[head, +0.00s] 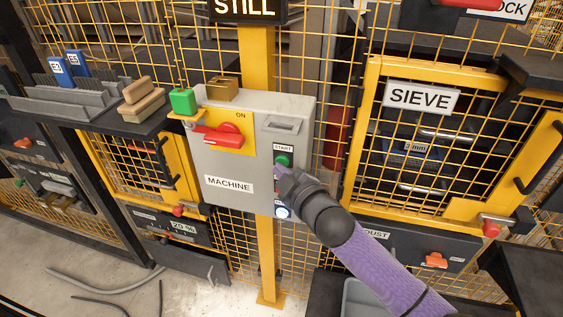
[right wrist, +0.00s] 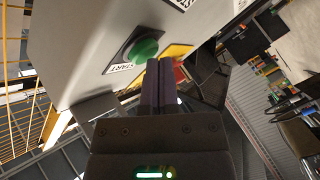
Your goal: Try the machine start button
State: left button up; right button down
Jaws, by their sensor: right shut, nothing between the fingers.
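The grey machine control box (head: 240,185) is mounted on a yellow post in the head view. Its green start button (head: 283,160) sits on the right part of its face under a START label. It also shows in the right wrist view (right wrist: 145,46). My right gripper (head: 281,172) is shut and empty, with its tips just below the green button. In the right wrist view its closed fingers (right wrist: 160,75) point up beside the button; I cannot tell whether they touch the box. A red rotary switch (head: 222,135) on a yellow ON plate sits left of the button. My left gripper is not in view.
A green padlock (head: 183,102) hangs at the box's left edge, and a brass block (head: 221,89) lies on top. A yellow mesh door marked SIEVE (head: 420,97) stands to the right. A shelf with brushes (head: 142,103) is at left. A hose (head: 105,287) lies on the floor.

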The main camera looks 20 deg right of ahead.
jog(key=shift+w+d, duration=0.15)
jog(key=shift+w, duration=0.1)
dwell(0.6)
jog(key=shift+s+a+p, duration=0.45)
jog(key=shift+s+p, duration=0.05)
jog(key=shift+s, duration=0.2)
jog(key=shift+s+a+p, duration=0.5)
jog(key=shift+s+a, duration=0.2)
jog(key=shift+s, duration=0.35)
jog(key=shift+s+a+p, duration=0.5)
jog(key=shift+s+a, duration=0.2)
jog(key=shift+s, duration=0.35)
